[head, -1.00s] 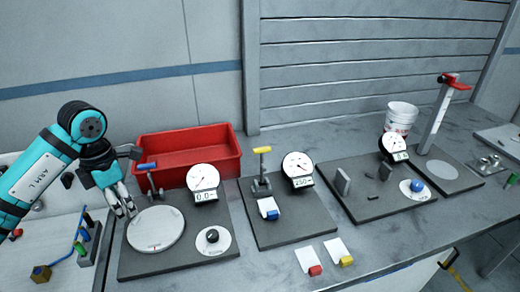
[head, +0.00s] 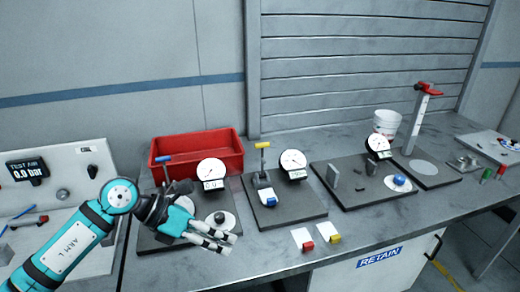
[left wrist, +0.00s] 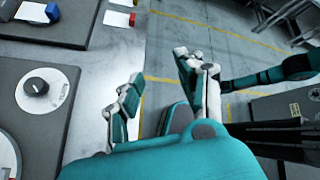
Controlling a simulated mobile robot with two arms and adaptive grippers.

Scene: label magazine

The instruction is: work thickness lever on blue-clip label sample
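The blue-clip label sample (head: 267,198) lies at the middle station, its white label on the small stand below the yellow-handled lever (head: 262,160). A round dial gauge (head: 292,163) stands right of that lever. The sample's blue clip also shows at the top left of the left wrist view (left wrist: 52,12). My left gripper (head: 226,243) is open and empty, at the front of the left station, left of and nearer than the sample. Its spread fingers show in the left wrist view (left wrist: 165,95).
A red-clip sample (head: 307,246) and a yellow-clip sample (head: 335,238) lie at the front of the bench. The left station has a blue-handled lever (head: 164,168) and a black knob (head: 220,217). A red bin (head: 215,143) stands behind.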

